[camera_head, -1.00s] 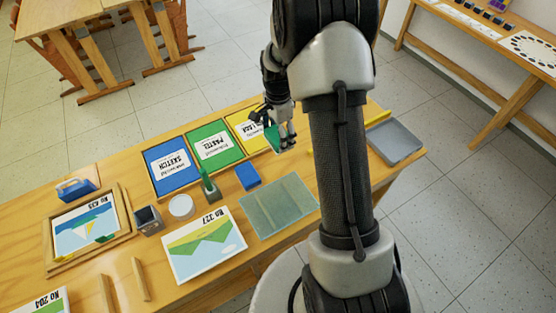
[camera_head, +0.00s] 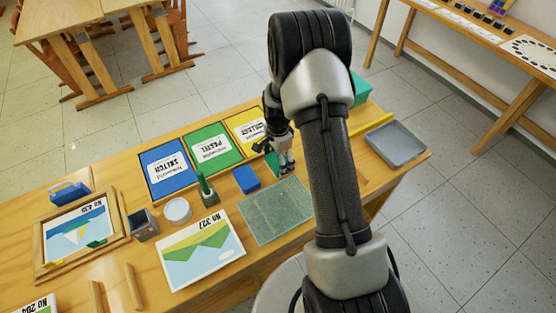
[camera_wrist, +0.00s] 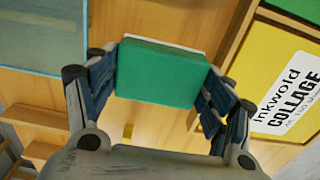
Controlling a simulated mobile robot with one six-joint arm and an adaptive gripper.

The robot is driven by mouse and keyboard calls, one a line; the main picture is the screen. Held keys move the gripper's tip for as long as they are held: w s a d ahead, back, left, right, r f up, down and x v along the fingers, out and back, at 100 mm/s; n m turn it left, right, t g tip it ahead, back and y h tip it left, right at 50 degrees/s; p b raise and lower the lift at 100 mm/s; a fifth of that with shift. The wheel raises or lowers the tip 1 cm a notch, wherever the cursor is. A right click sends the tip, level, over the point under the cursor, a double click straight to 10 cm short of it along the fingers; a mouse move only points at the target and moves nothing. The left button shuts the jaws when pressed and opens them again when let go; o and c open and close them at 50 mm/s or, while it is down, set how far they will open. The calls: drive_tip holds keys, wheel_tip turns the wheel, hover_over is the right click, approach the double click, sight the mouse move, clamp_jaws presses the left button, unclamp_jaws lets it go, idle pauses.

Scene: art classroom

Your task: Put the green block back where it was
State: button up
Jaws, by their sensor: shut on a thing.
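My gripper (camera_head: 282,169) is over the table just behind the far edge of the green cutting mat (camera_head: 262,225), to the right of a blue block (camera_head: 245,179). It is shut on the green block (camera_wrist: 160,72), which sits between both fingers in the wrist view. In the head view only a sliver of the green block (camera_head: 272,162) shows beside the fingers. Whether the block touches the tabletop I cannot tell. Bare wood and a pale edge show beyond it in the wrist view.
Blue, green and yellow pads (camera_head: 215,151) lie along the back edge. A pot with a green brush (camera_head: 208,194), a white round dish (camera_head: 177,210) and a landscape picture (camera_head: 200,252) lie left. A grey tray (camera_head: 397,145) and teal box (camera_head: 360,88) are at right.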

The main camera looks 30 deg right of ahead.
drive_tip(key=shift+f, duration=0.2)
drive_tip(key=o, duration=1)
drive_tip(key=shift+o, duration=0.2)
drive_tip(key=shift+r, duration=0.1)
